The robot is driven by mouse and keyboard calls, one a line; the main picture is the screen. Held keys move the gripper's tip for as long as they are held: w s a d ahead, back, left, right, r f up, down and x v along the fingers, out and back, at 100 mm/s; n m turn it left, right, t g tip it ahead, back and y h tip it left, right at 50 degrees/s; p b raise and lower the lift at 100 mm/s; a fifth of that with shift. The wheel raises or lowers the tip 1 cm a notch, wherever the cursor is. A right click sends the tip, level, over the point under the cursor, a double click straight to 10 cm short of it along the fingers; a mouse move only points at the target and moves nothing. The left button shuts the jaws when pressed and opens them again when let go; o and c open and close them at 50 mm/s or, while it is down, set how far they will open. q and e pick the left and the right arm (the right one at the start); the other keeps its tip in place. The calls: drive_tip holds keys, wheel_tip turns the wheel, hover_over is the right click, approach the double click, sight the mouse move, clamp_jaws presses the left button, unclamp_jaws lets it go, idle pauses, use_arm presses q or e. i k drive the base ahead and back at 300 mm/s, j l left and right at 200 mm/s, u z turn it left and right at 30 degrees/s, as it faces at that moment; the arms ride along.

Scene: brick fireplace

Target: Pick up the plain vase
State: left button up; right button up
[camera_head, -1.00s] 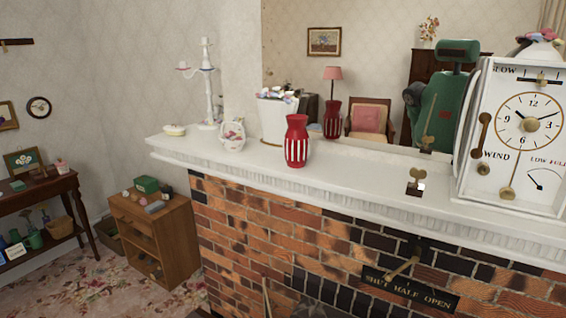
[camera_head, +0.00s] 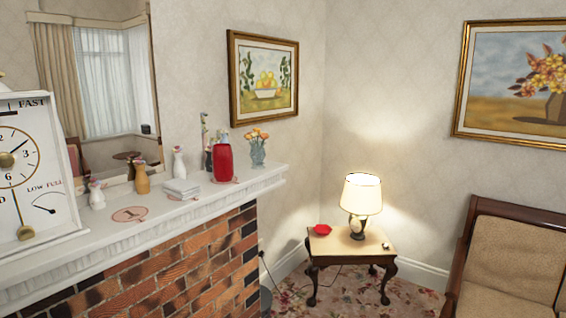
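A plain red vase (camera_head: 223,161) without stripes stands upright near the right end of the white mantelpiece (camera_head: 190,206). It partly hides a figurine behind it. A glass vase of orange flowers (camera_head: 257,150) stands just to its right, toward the wall. Neither of my grippers is in view.
White folded items (camera_head: 182,188), an orange-brown figurine (camera_head: 142,180) and white figurines stand left of the red vase. A large white clock (camera_head: 30,170) stands at the far left. A small table (camera_head: 350,243) with a lit lamp (camera_head: 361,200) and a wooden-framed sofa (camera_head: 510,260) are at the right.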

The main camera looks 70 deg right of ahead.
sight(222, 157)
drive_tip(key=z, duration=1.85)
drive_tip(key=l+u, duration=0.1)
drive_tip(key=u, duration=0.35)
